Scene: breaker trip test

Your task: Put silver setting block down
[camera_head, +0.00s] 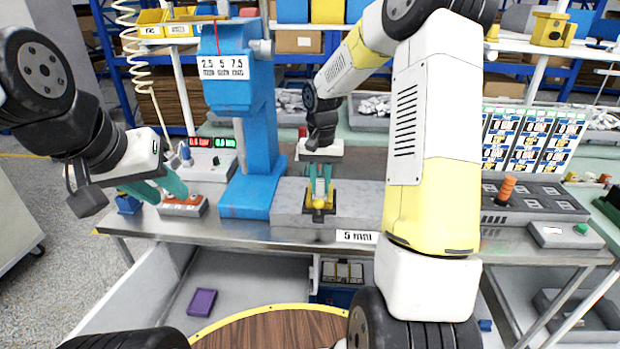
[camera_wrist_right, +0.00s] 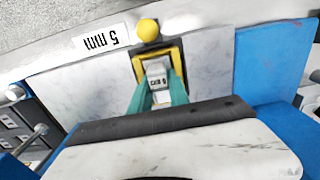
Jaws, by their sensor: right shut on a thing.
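The silver setting block (camera_wrist_right: 157,76) shows in the right wrist view between the teal fingertips of my right gripper (camera_wrist_right: 158,88), which is shut on it. The block is at the yellow and black holder (camera_wrist_right: 138,62); I cannot tell whether it touches the holder's floor. In the head view my right gripper (camera_head: 319,187) points down at the same holder (camera_head: 318,216) on the grey stone slab (camera_head: 352,205), and the block is mostly hidden.
The blue press (camera_head: 240,135) stands just left of the slab. A "5 mm" label (camera_head: 357,237) is on the bench's front edge.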

